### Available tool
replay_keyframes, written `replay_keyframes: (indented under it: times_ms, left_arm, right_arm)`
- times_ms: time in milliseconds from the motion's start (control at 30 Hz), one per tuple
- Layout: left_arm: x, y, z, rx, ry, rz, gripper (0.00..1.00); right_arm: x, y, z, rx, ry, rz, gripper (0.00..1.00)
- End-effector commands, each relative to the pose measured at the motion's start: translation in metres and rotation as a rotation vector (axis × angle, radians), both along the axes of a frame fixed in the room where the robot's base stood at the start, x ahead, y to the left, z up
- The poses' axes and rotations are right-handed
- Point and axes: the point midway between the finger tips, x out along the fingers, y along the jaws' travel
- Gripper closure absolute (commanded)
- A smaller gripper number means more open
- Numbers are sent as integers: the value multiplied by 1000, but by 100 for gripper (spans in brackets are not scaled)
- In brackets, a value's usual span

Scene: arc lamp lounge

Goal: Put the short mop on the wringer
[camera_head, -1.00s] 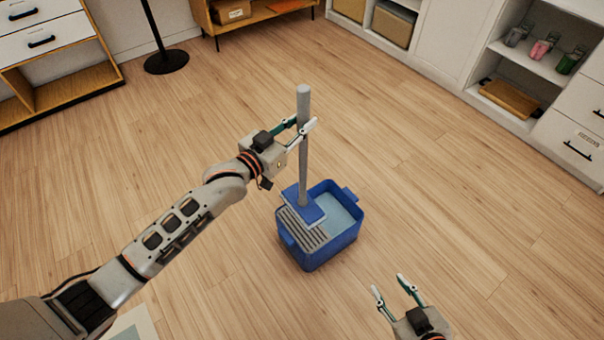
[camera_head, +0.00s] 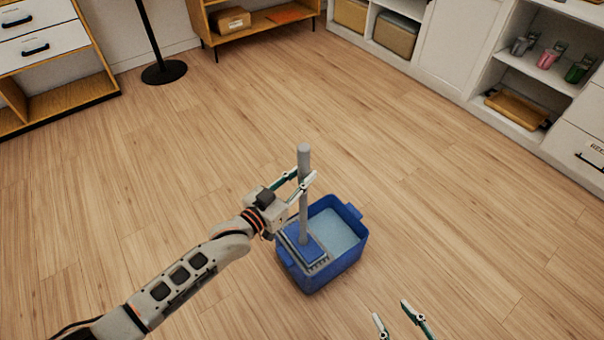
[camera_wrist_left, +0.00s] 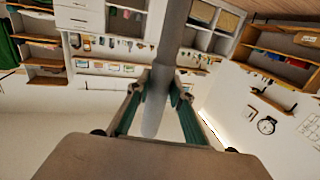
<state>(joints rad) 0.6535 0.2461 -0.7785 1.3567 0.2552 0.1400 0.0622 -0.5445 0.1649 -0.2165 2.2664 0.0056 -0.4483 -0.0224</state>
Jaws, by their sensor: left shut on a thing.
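The handle (camera_wrist_left: 165,60) also shows between the fingers in the left wrist view. My right gripper (camera_head: 393,318) is at the bottom edge, fingers apart and empty, right of and nearer than the bucket.
The bucket holds pale blue water (camera_head: 336,230). The wooden floor (camera_head: 450,220) around it is clear. Black lamp base (camera_head: 164,72), drawer unit (camera_head: 60,60), wooden shelf (camera_head: 250,25) and white shelving (camera_head: 510,85) stand farther back.

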Motion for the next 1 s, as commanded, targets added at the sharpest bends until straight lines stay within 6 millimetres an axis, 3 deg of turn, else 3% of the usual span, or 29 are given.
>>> replay_keyframes:
  times_ms: [367, 400, 467, 867, 1000]
  left_arm:
    - [1, 0, -1, -2, -4, 0, 100]
    - [1, 0, -2, 0, -3, 0, 74]
    - [1, 0, -1, 0, -3, 0, 62]
    - [1, 0, 5, 0, -5, 0, 62]
    - [-12, 11, 6, 1, -5, 1, 62]
  right_arm:
    - [-3, 0, -4, 0, 8, 2, 60]
    - [-3, 0, -4, 0, 8, 2, 60]
    - [-4, 0, -3, -1, 9, 2, 60]
    - [-1, 0, 2, 0, -1, 3, 60]
    - [3, 0, 8, -1, -13, 2, 60]
